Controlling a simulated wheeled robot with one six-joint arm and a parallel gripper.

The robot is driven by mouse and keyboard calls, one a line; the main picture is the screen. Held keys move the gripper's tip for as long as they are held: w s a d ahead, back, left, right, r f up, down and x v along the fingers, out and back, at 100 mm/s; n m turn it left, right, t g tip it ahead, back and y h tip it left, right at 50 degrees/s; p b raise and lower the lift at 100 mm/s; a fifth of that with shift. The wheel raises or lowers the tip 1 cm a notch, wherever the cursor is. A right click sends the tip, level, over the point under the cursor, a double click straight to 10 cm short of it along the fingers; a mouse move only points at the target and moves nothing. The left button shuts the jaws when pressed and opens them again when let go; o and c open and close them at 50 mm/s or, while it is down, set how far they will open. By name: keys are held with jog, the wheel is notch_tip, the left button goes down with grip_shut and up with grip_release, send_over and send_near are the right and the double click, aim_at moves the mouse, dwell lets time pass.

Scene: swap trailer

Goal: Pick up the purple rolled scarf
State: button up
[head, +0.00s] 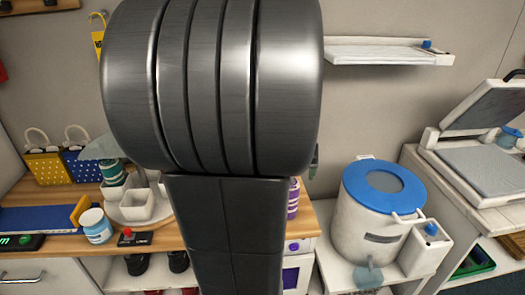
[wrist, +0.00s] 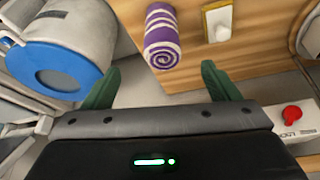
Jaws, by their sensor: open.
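The purple rolled scarf (wrist: 161,40) with white stripes lies near the edge of the wooden counter in the wrist view, its spiral end facing me. In the head view only a strip of the scarf (head: 293,198) shows beside my arm, which hides the rest. My gripper (wrist: 160,80) is open in the wrist view, with green fingers spread wide and nothing between them. The scarf appears beyond the fingertips, roughly centred between them. In the head view my arm hides most of the gripper.
A white bin with a blue lid (head: 384,188) stands right of the counter. A white fixture (wrist: 217,22) is right of the scarf in the wrist view. A red-button box (head: 133,238), a blue-white jar (head: 97,226) and a white caddy (head: 138,206) are on the counter (head: 165,236).

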jog(key=x, duration=0.4)
jog(key=w+x, duration=0.1)
jog(key=x, duration=0.3)
jog(key=shift+r, duration=0.1)
jog(key=shift+w+p+x, duration=0.25)
jog(key=shift+p+x, duration=0.05)
jog(key=shift+x, duration=1.1)
jog(key=shift+w+p+x, duration=0.2)
jog(key=shift+p+x, duration=0.1)
jog(key=shift+x, duration=1.1)
jog(key=shift+r, duration=0.15)
jog(key=c, duration=1.1)
jog(key=shift+r, duration=0.15)
